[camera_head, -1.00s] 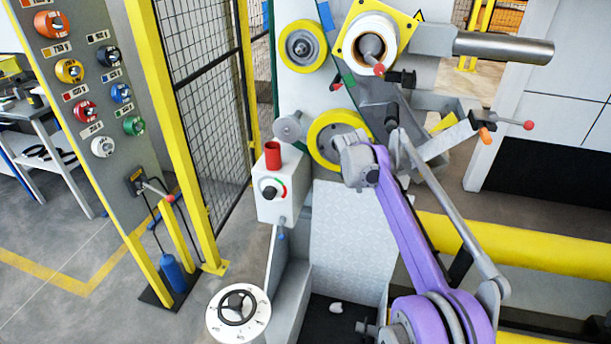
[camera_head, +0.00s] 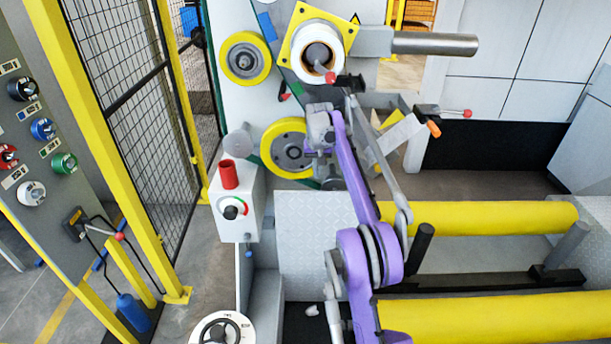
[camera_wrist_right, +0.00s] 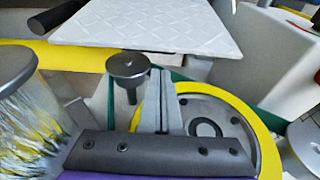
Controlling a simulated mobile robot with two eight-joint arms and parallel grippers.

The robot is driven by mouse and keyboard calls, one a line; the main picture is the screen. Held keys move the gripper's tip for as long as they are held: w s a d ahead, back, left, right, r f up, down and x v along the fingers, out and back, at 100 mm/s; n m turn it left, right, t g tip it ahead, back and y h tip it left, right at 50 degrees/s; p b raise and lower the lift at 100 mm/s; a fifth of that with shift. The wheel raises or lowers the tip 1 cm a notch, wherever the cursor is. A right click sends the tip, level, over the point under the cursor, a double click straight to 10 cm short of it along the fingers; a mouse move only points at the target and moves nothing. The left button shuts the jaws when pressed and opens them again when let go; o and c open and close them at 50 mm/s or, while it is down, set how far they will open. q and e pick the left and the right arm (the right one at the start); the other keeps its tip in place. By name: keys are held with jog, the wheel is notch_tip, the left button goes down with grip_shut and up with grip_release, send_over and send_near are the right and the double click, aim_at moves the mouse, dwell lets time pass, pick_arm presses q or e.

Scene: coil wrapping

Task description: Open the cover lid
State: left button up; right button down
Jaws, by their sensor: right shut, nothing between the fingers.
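I cannot tell for certain which part is the cover lid. My right gripper (camera_wrist_right: 164,95) is shut and empty, its grey fingers together. In the wrist view it is in front of a yellow-rimmed wheel (camera_wrist_right: 265,150), beside a round grey knob on a rod (camera_wrist_right: 127,67); contact cannot be told. In the head view my purple right arm reaches up to the machine. Its wrist covers part of the lower yellow wheel (camera_head: 270,150) and hides the fingertips. A diamond-patterned metal plate (camera_head: 305,235) is below the wheel; it also shows in the wrist view (camera_wrist_right: 150,25). My left gripper is not in view.
A white control box (camera_head: 238,210) with a red cylinder on top stands left of the wheel. A white spool (camera_head: 317,50) with a yellow square plate is above. A red-tipped lever (camera_head: 450,112) is to the right. Yellow bars (camera_head: 480,217) run along the right. A mesh fence (camera_head: 125,50) stands left.

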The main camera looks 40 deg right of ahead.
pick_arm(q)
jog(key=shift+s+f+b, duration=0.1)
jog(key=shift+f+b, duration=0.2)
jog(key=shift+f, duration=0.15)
pick_arm(e)
jog(key=x, duration=0.8)
jog(key=shift+f, duration=0.15)
